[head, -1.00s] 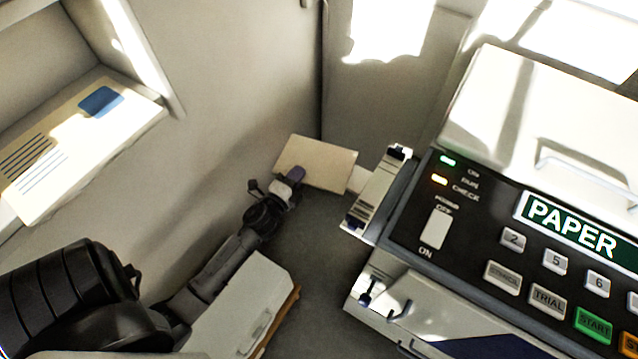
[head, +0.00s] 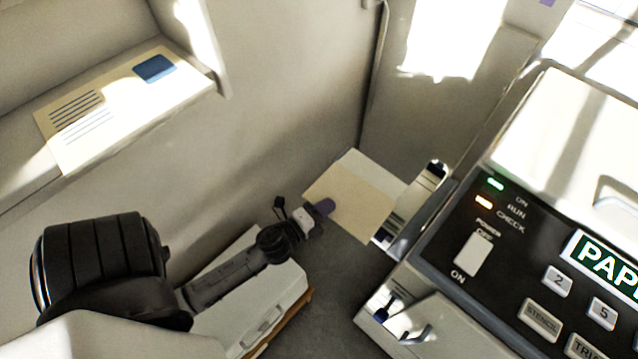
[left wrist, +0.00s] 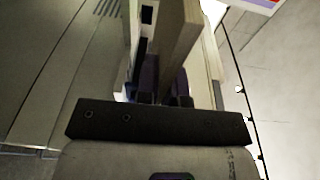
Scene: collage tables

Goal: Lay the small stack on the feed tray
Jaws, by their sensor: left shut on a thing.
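The small stack (head: 348,202) is a thin cream slab of paper. A pale flat surface, seemingly the feed tray (head: 372,168), shows past the stack's far edge, beside the machine. The stack overlaps it in the head view; I cannot tell whether they touch. In the left wrist view the stack (left wrist: 181,38) rises edge-on from between the dark fingers. The gripper's tips are partly hidden there. My right gripper is not in view.
The duplicating machine (head: 450,240), with lit lamps and buttons, stands at the right. A pale upright guide (head: 412,205) rises at its left side, close to the stack. A white cabinet (head: 255,300) is under my left arm. A wall shelf (head: 110,120) holds a blue pad.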

